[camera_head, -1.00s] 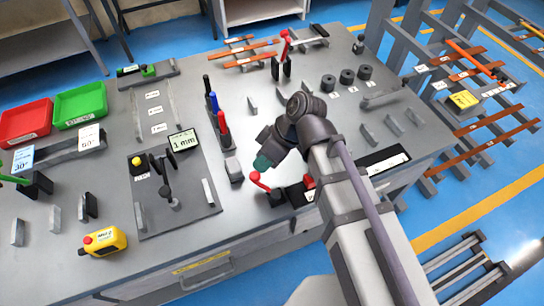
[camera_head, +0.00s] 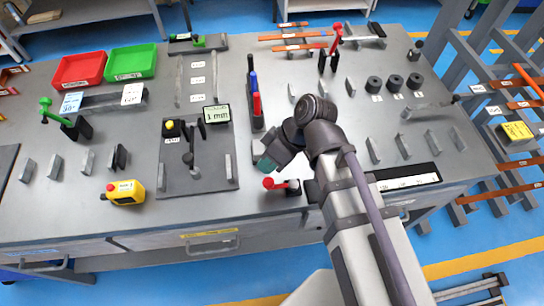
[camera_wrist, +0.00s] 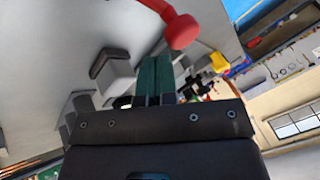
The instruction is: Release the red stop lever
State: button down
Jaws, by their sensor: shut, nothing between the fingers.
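A red lever with a round knob (camera_head: 269,183) stands on a dark base (camera_head: 293,190) near the table's front edge. Its red knob also shows close up in the wrist view (camera_wrist: 181,30), just beyond my fingertips. A second red lever (camera_head: 336,38) stands upright on a black mount at the back of the table. My gripper (camera_head: 266,163), with teal fingertips, is just behind the front lever's knob in the head view. In the wrist view my gripper (camera_wrist: 153,75) has its fingers together with nothing between them. I cannot tell whether it touches the knob.
A rack with blue and red handled tools (camera_head: 256,100) stands behind my gripper. A grey bending plate (camera_head: 195,170) with a 1 mm sign lies to the left, with a yellow control box (camera_head: 125,192). Black cylinders (camera_head: 395,84) and grey blocks stand to the right.

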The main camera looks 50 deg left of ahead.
jog(key=shift+s+d, duration=0.2)
jog(key=shift+s, duration=0.2)
dwell(0.3)
jog(key=shift+w+a, duration=0.2)
jog(key=shift+a, duration=0.15)
jog(key=w+a+r+p, duration=0.5)
jog(key=w+r+p, duration=0.1)
jog(key=r+p, duration=0.3)
jog(key=shift+w+a, duration=0.2)
jog(key=shift+a, duration=0.1)
jog(key=shift+f, duration=0.1)
